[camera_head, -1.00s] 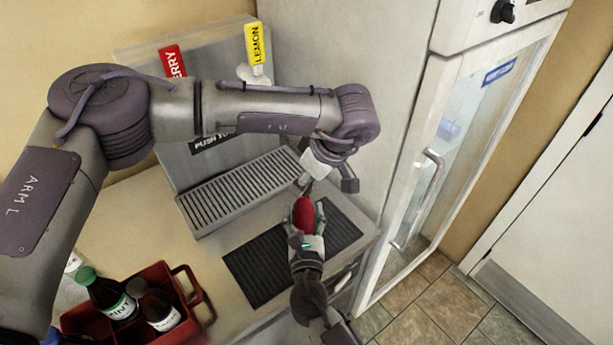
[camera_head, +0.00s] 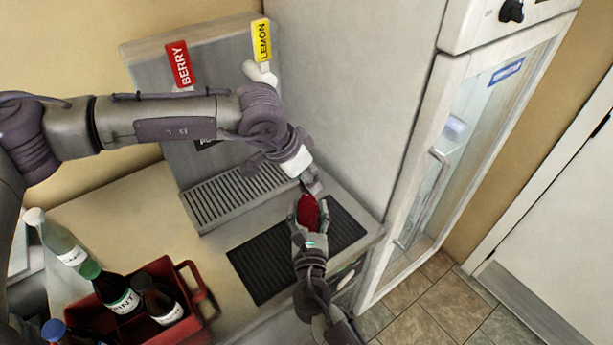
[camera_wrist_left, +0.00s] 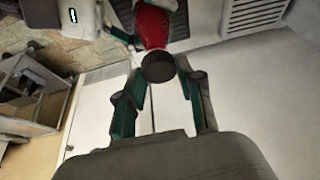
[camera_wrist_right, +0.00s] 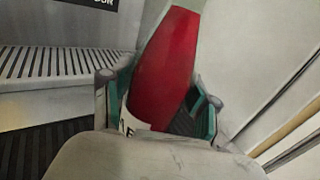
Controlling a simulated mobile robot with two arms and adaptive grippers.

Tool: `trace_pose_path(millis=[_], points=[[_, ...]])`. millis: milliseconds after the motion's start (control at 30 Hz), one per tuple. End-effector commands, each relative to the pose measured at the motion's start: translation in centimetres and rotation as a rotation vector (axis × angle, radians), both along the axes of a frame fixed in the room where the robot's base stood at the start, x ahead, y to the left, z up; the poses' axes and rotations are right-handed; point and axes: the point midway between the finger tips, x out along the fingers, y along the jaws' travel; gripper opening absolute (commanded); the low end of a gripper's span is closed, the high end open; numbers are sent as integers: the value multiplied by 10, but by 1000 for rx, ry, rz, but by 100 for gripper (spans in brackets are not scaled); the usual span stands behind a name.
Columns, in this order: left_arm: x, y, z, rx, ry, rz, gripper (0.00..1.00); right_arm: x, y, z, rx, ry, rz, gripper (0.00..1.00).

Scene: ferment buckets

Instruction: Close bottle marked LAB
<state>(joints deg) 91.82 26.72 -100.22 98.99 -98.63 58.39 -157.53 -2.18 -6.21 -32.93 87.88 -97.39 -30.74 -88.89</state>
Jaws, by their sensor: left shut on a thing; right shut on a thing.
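A bottle with red contents (camera_head: 309,213) is held above the black mat in my right gripper (camera_head: 310,232). The right wrist view shows the red bottle (camera_wrist_right: 165,70) between the fingers, with a white label mostly hidden; its lettering cannot be read. My left gripper (camera_head: 312,187) is at the bottle's upper end. In the left wrist view a round dark cap (camera_wrist_left: 158,67) sits between the left fingers, in line with the bottle (camera_wrist_left: 153,25). I cannot tell whether the cap is seated on the neck.
A red crate (camera_head: 203,300) with several bottles stands at the lower left, near a clear bottle with a white cap (camera_head: 58,243). A dispenser with BERRY (camera_head: 179,65) and LEMON (camera_head: 261,40) tags stands behind. A glass-door fridge (camera_head: 440,170) is at the right.

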Motion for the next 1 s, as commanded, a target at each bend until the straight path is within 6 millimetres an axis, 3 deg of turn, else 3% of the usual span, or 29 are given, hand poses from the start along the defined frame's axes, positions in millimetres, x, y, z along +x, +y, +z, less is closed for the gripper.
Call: trace_pose_path(millis=[300,333,467,767,1000], points=[[1,1,0,2,-2,-9,25,0,-1,-1,1,1,-2,0],[1,1,0,2,-3,-8,42,0,-1,-1,1,1,-2,0],[1,1,0,2,-2,-9,62,0,-1,-1,0,1,-2,0],[0,0,1,0,-2,-9,62,0,-1,-1,0,1,-1,0],[1,0,25,-1,-4,-9,62,0,-1,-1,0,1,-1,0]])
